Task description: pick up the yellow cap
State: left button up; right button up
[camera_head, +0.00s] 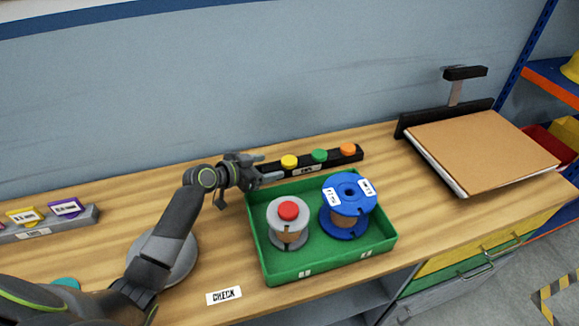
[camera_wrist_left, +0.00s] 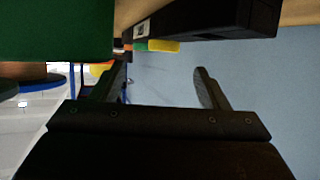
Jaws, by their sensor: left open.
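The yellow cap (camera_head: 289,161) sits at the left end of a black bar (camera_head: 335,159) at the back of the table, beside a green cap (camera_head: 319,155) and an orange cap (camera_head: 347,149). My left gripper (camera_head: 268,167) is open and empty, just left of the yellow cap. In the left wrist view, the yellow cap (camera_wrist_left: 163,46) lies beyond the gap between the open fingers (camera_wrist_left: 158,76), apart from them. My right gripper is not in view.
A green tray (camera_head: 334,265) in front holds a grey spool with a red cap (camera_head: 288,210) and a blue spool (camera_head: 347,199). A wall (camera_head: 250,80) stands behind the bar. A brown board (camera_head: 485,148) is at the right. A CHECK label (camera_head: 224,295) lies in front.

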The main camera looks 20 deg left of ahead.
aim_at(288, 160)
pick_arm(q)
jog(key=shift+b+x, duration=0.3)
jog(key=shift+x, duration=0.8)
jog(key=b+x, duration=0.2)
jog(key=x, duration=0.2)
jog(key=shift+w+a, duration=0.1)
jog(key=shift+w, duration=0.25)
jog(key=shift+w+f, duration=0.1)
jog(key=shift+w, duration=0.15)
jog(key=c, duration=1.1)
